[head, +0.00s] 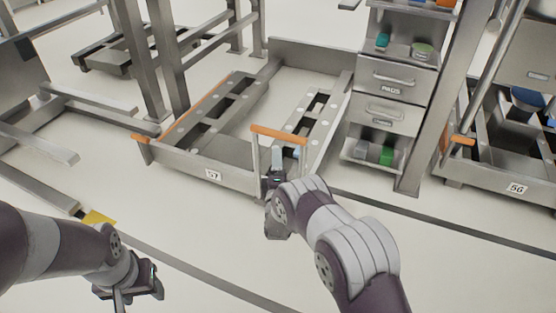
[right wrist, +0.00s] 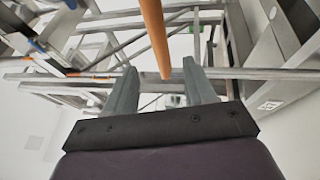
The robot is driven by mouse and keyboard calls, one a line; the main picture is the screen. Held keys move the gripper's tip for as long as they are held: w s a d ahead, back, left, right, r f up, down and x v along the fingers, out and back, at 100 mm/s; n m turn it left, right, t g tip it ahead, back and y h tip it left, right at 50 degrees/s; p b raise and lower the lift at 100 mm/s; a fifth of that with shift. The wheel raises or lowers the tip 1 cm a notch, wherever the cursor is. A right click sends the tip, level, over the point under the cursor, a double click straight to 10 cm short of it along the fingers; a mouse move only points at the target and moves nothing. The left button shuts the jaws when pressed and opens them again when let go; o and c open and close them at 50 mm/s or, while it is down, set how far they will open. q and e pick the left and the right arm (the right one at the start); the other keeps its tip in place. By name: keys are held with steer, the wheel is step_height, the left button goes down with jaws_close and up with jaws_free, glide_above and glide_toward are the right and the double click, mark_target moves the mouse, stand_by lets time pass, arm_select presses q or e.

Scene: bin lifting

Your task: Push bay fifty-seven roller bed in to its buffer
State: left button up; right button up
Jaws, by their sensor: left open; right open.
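The bay 57 roller bed (head: 235,178) is a low grey frame with roller strips, its "57" label on the front beam. An orange-topped push handle (head: 278,134) stands upright at its front. My right gripper (head: 272,178) is open in front of the bed, below the orange bar and close to the handle's posts. In the right wrist view the orange bar (right wrist: 154,30) appears in the gap between the open fingers (right wrist: 160,68); whether it touches them I cannot tell. My left gripper (head: 132,288) is open and empty over the floor at lower left.
A grey drawer cabinet (head: 393,92) stands right of the bed, with a post beside it. The bay 56 bed (head: 490,180) is at far right. Metal posts stand at the bed's left.

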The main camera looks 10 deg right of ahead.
steer(key=shift+c, duration=0.4)
steer(key=shift+a+f, duration=0.2)
steer(key=shift+a, duration=0.25)
steer(key=c, duration=0.5)
steer(key=shift+m+g, duration=0.3)
steer(key=s+f, duration=0.1)
steer(key=s+a+f, duration=0.1)
steer(key=f, duration=0.1)
steer(key=shift+s+a, duration=0.15)
steer(key=shift+s, duration=0.05)
jaws_close()
steer(key=s+f+m+g, duration=0.1)
steer(key=s+f+m, duration=0.2)
steer(key=m, duration=0.6)
steer(key=m+g+h, duration=0.1)
steer(key=m+h, duration=0.2)
steer(key=m, duration=2.7)
glide_toward(301, 169)
steer(key=b+x, duration=0.6)
steer(key=b, duration=0.1)
steer(key=shift+b, duration=0.3)
steer(key=shift+w+d+r, duration=0.15)
steer(key=shift+w+d, duration=0.05)
steer(key=shift+w, duration=0.2)
